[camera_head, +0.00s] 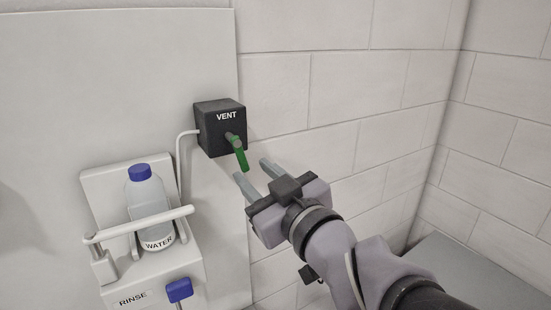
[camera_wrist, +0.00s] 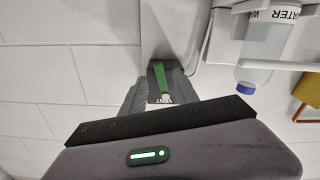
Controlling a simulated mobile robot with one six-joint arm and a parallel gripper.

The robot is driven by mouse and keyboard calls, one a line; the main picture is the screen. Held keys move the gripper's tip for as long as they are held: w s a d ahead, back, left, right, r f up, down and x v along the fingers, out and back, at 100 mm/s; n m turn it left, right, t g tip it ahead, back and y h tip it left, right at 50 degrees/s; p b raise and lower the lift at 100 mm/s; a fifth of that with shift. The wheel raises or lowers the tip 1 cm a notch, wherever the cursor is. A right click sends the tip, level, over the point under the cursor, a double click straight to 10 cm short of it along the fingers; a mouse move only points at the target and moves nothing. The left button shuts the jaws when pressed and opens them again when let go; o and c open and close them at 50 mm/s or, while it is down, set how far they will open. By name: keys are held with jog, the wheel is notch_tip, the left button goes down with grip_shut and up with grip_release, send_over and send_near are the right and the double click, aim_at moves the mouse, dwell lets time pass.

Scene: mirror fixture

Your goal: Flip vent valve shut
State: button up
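The vent valve is a black box (camera_head: 220,128) labelled VENT, mounted on the white wall panel. Its green lever (camera_head: 240,155) points down and slightly right in the head view. In the wrist view, which is upside down, the green lever (camera_wrist: 158,72) shows in front of the partly hidden black box (camera_wrist: 167,99). My gripper (camera_head: 253,171) is open, just below and right of the lever's lower end. In the wrist view the lever appears between the two fingers of my gripper (camera_wrist: 158,82). I cannot tell whether a finger touches it.
A water bottle (camera_head: 147,200) with a blue cap stands in a white holder with a rail (camera_head: 145,223), left of my gripper. A thin white tube (camera_head: 179,160) runs from the box downward. A blue RINSE handle (camera_head: 179,290) is below. The tiled wall (camera_head: 360,100) to the right is bare.

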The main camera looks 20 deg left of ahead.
aim_at(244, 165)
jog(key=x, duration=0.5)
jog(key=shift+w+a+r+p, duration=0.1)
jog(key=shift+w+a+p, duration=0.05)
jog(key=shift+p, duration=0.25)
grip_shut()
